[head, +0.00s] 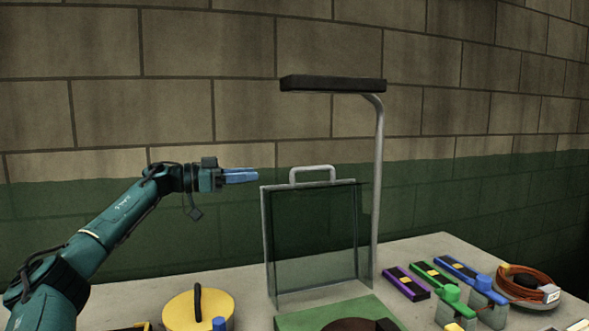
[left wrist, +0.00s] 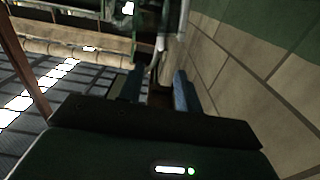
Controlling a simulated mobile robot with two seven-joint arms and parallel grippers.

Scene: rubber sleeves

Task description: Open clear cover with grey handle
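The clear cover (head: 315,235) is a tinted see-through panel in a grey frame. It stands upright on the table behind a green board. Its grey handle (head: 312,169) is a loop on the top edge. My left gripper (head: 256,176) is level with the handle and to its left, apart from it in the head view. In the left wrist view its two blue fingers (left wrist: 158,88) are spread with nothing seen between them. The cover cannot be made out clearly in the left wrist view. My right gripper is not in view.
A lamp (head: 332,84) on a bent pole rises behind the cover's right side. The green board (head: 330,312) lies in front. A yellow lid (head: 198,312) is at front left. Purple, green and blue bars (head: 406,283) and a cable coil (head: 528,283) are at right.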

